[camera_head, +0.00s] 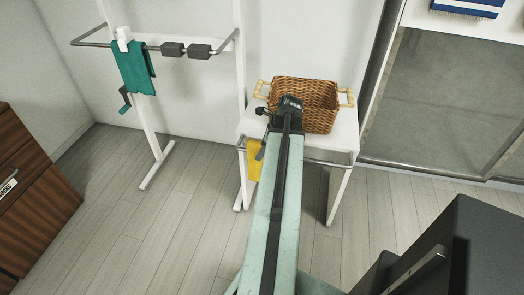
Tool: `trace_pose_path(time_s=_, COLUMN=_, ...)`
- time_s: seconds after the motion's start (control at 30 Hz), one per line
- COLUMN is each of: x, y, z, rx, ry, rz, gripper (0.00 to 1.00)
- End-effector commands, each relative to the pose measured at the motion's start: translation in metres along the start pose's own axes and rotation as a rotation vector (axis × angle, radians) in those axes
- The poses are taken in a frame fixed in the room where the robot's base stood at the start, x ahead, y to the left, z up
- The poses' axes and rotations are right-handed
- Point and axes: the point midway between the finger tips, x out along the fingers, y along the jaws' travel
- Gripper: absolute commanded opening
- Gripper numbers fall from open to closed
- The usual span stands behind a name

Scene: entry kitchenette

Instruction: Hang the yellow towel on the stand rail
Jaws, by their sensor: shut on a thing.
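The yellow towel (254,166) hangs low at the left front of a small white table, partly hidden behind my arm. A teal towel (134,68) hangs over the left part of that rail.
A wicker basket (318,104) sits on the small white table (345,142), which has a front metal bar (328,163). A brown cabinet (35,205) is at the left. The floor between is clear.

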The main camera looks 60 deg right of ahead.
Motion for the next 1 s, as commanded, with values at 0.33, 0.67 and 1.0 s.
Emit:
trace_pose_path(time_s=0.33, x=0.015, y=0.000, z=-0.006, rx=0.000, ry=0.000, rz=0.000, gripper=0.00)
trace_pose_path(time_s=0.67, x=0.027, y=0.000, z=-0.011, rx=0.000, ry=0.000, rz=0.000, gripper=0.00)
trace_pose_path(time_s=1.0, x=0.028, y=0.000, z=-0.011, rx=0.000, ry=0.000, rz=0.000, gripper=0.65)
